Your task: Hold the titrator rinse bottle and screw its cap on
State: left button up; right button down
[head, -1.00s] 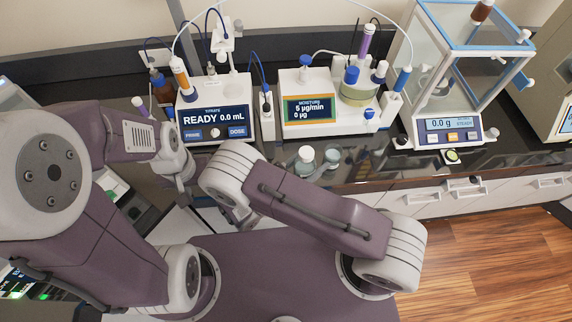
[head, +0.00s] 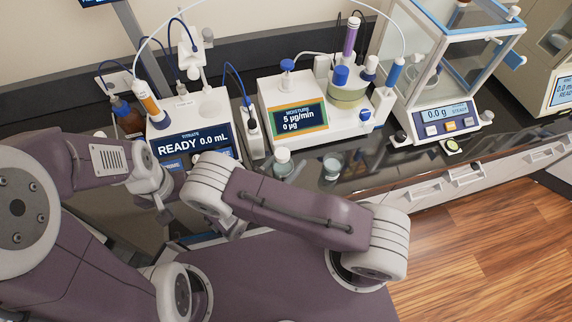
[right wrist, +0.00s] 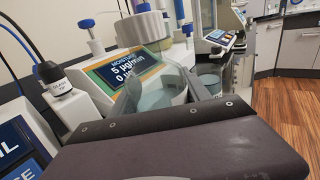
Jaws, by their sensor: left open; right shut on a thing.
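My left gripper (head: 165,208) is at the end of the arm coming in from the left, low in front of the titrator. It is open, and its fingertips are hard to make out.
The titrator (head: 190,125) reads READY 0.0 mL. The moisture meter (head: 310,105) stands right of it, then a glass-walled balance (head: 445,120). A glass beaker (head: 333,165) is near the bench's front edge. A brown bottle (head: 127,118) stands left of the titrator.

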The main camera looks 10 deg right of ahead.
jog(key=shift+s+d, duration=0.1)
jog(key=shift+s, duration=0.1)
jog(key=f+b, duration=0.2)
jog(key=f, duration=0.1)
jog(key=f+b, duration=0.1)
jog(key=shift+w+f, duration=0.15)
jog(key=shift+w, duration=0.15)
jog(key=shift+a, duration=0.2)
jog(key=shift+s+d, duration=0.15)
jog(key=shift+f+b, duration=0.1)
jog(key=shift+b, duration=0.25)
jog(key=c, duration=0.5)
grip_release()
